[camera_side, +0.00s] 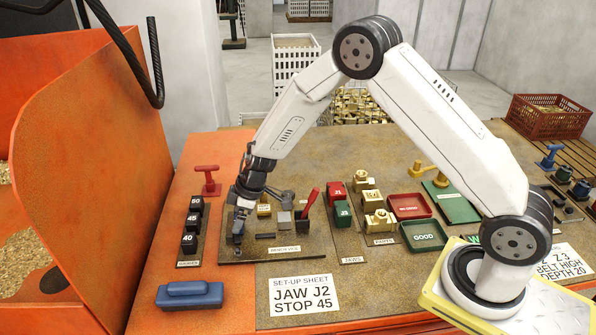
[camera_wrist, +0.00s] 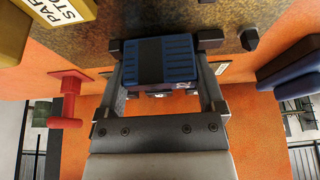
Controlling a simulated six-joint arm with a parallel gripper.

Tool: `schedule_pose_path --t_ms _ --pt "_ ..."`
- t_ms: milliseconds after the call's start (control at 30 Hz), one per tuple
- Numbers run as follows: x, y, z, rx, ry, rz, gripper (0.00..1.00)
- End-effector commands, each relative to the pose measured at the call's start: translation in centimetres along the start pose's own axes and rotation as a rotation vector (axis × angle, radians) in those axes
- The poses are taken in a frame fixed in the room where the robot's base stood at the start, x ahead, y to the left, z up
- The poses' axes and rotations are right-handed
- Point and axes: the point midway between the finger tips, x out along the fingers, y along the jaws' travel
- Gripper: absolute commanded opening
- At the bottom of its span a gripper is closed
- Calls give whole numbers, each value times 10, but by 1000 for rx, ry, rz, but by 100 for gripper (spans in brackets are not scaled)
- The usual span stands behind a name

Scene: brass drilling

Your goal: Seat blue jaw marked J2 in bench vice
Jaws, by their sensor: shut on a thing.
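My gripper (camera_side: 240,228) is low over the left end of the bench vice board, in front of the vice. It is shut on a blue block with a dark middle band (camera_wrist: 178,58), which shows between both fingers in the wrist view; no J2 mark can be read on it. In the side view the block is small and mostly hidden by the fingers. The bench vice (camera_side: 284,218), with a red lever (camera_side: 309,197), stands to the right of my gripper. Whether the block touches the board cannot be told.
Dark stop blocks 50, 45 and 40 (camera_side: 190,222) stand at the left, near a red handle (camera_side: 207,180). Red J1 (camera_side: 335,188) and green J3 (camera_side: 343,214) jaws sit right of the vice. The set-up sheet (camera_side: 303,294) reads JAW J2, STOP 45.

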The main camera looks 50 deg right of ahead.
Motion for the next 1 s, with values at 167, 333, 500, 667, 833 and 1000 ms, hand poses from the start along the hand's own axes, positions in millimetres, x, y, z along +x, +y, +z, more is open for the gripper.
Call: schedule_pose_path --t_ms 167,333,500,667,833,1000 --pt "2 0 0 0 1 1 21" --pt "3 0 1 0 1 1 21" --pt "3 0 1 0 1 1 21" --pt "3 0 1 0 1 1 94" --pt "3 0 1 0 1 1 100" --pt "3 0 1 0 0 0 100"
